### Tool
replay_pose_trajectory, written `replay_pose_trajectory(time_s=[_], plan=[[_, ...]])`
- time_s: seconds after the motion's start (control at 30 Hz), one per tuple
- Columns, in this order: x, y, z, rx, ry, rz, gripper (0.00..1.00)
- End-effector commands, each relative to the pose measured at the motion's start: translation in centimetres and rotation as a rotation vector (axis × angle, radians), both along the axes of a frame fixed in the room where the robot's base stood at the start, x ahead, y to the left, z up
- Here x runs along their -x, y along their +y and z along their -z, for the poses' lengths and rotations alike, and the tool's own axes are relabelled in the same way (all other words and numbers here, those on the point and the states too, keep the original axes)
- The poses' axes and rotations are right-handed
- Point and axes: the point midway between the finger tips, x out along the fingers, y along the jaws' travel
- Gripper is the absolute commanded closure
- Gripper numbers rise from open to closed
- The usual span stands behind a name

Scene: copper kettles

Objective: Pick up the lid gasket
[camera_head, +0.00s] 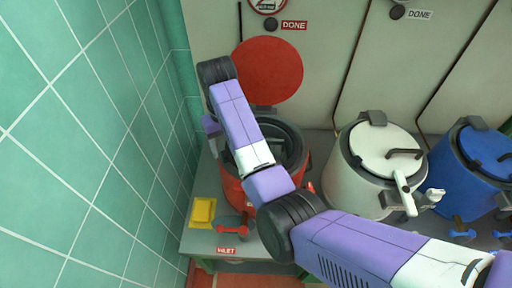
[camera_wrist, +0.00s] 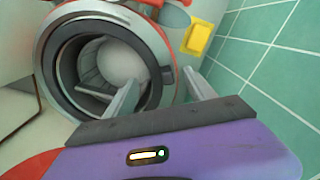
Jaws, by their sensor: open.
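A dark ring (camera_wrist: 62,75), which looks like the lid gasket, lies around the mouth of the open red kettle (camera_wrist: 168,18). In the head view the red kettle (camera_head: 232,185) stands at the left, and its dark ring (camera_head: 297,140) shows partly behind my arm. A pale round surface (camera_wrist: 119,62) shows inside the kettle. My gripper (camera_wrist: 160,78) is open, its two fingers apart with nothing between them. It points at the near right part of the kettle's rim; I cannot tell whether it touches. In the head view my arm mostly hides the gripper.
The red lid (camera_head: 267,70) stands raised behind the kettle. A yellow tray (camera_head: 203,212) and a red-handled valve (camera_head: 232,230) are at the bench's front left. A green tiled wall (camera_head: 95,130) is close on the left. White (camera_head: 350,185) and blue (camera_head: 470,180) closed kettles stand right.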

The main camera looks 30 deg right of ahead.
Motion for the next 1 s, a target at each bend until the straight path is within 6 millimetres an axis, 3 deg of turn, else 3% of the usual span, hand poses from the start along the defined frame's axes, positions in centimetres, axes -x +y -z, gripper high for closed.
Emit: replay_pose_trajectory(time_s=[0.33, 0.67, 1.0], plan=[[0.0, 0.1, 4.3, 0.0, 0.001, 0.0, 0.36], [-0.1, 0.1, 5.1, 0.0, -0.002, 0.0, 0.36], [-0.1, 0.1, 5.1, 0.0, -0.002, 0.0, 1.0]])
